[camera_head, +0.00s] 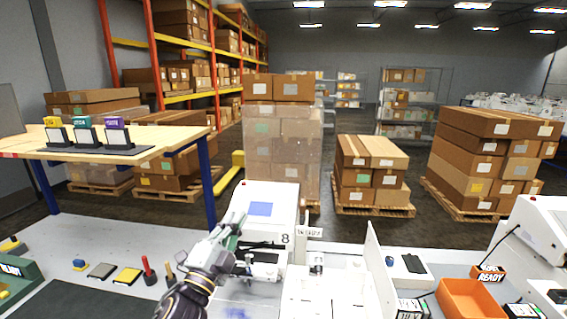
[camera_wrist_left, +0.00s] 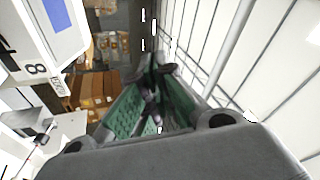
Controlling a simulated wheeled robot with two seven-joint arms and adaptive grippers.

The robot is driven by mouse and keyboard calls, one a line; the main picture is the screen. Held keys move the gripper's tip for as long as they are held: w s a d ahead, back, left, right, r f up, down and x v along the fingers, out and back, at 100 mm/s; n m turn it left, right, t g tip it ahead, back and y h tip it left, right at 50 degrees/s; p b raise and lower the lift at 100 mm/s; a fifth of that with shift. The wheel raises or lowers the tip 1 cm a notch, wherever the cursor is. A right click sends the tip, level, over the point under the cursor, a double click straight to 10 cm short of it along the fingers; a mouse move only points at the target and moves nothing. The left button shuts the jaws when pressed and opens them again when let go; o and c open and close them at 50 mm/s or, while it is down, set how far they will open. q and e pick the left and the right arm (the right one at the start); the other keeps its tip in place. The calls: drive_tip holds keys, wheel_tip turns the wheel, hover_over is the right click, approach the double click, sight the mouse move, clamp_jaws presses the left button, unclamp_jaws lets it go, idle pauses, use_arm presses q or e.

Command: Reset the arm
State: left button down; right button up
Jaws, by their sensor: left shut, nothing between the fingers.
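My left gripper (camera_head: 236,232) is raised in front of a white machine (camera_head: 270,200) that has a blue screen and the number 8. Its green-lined fingers are closed together with nothing between them. In the left wrist view the fingers (camera_wrist_left: 153,75) point away from the camera, and the white machine (camera_wrist_left: 58,30) is at the upper left. The gripper overlaps the machine's front in the head view; I cannot tell whether they touch. My right gripper is not in view.
Small tools and pads, including a red-handled one (camera_head: 148,270), lie on the left bench. A raised wooden table (camera_head: 40,150) holds three coloured cartridges. Boxes on pallets stand behind.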

use_arm(q)
drive_tip(key=s+a+f+n+g+y, duration=0.2)
drive_tip(key=a+f+n+g+y, duration=0.3)
drive_tip(key=f, duration=0.5)
drive_tip(key=s+a+f+n+g+y, duration=0.2)
drive_tip(key=s+a+f+n+y, duration=0.15)
drive_tip(key=f+n, duration=0.45)
drive_tip(key=s+a+f+n+g+h, duration=0.25)
drive_tip(key=s+f+g, duration=0.75)
drive_tip(key=s+f, duration=0.8)
wheel_tip(320, 180, down, 36)
drive_tip(key=s+f+g+b, duration=0.1)
drive_tip(key=s+b, duration=0.2)
drive_tip(key=b, duration=0.2)
drive_tip(key=s+a+f+g+b, duration=0.1)
drive_tip(key=s+a+f+b, duration=0.2)
drive_tip(key=s+f, duration=1.9)
wheel_tip(320, 180, down, 3)
drive_tip(key=shift+s+a+f+g+y+b, duration=0.15)
drive_tip(key=shift+s+g+y+b, duration=0.2)
drive_tip(key=shift+b, duration=0.65)
